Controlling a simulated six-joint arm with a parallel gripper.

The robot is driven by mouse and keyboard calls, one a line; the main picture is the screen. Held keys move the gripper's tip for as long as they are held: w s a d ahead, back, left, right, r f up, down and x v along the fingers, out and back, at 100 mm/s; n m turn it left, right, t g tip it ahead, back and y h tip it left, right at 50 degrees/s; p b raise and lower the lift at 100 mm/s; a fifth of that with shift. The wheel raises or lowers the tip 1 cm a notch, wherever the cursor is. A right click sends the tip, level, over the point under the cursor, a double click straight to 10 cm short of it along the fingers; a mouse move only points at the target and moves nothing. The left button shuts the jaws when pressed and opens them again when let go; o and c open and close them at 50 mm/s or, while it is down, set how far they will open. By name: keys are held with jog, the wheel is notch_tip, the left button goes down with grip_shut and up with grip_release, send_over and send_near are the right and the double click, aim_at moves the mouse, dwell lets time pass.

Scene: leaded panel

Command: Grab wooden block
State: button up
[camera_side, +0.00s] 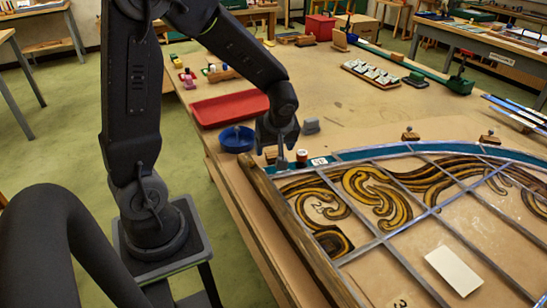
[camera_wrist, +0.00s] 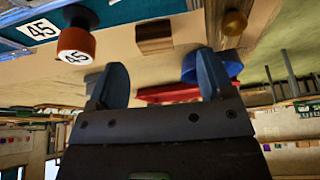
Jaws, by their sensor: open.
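The wooden block (camera_wrist: 154,38) is small and brown with a lighter band, and lies on the tan table just beyond my fingertips in the wrist view. In the side view, a small brown block (camera_side: 271,156), apparently the same one, shows partly hidden under my gripper (camera_side: 277,147). My gripper also shows in the wrist view (camera_wrist: 161,62), with its two dark fingers spread wide and nothing between them. The block lies between the lines of the fingers but apart from them; the exact height gap is hard to tell.
The leaded panel (camera_side: 390,240) with a wooden edge strip (camera_side: 300,235) fills the right.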

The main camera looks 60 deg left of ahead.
aim_at(274, 154)
jog(key=x, duration=0.5)
jog(key=shift+w+a, duration=0.15)
jog(key=shift+w, duration=0.2)
jog(key=c, duration=1)
jog(key=shift+r, duration=0.1)
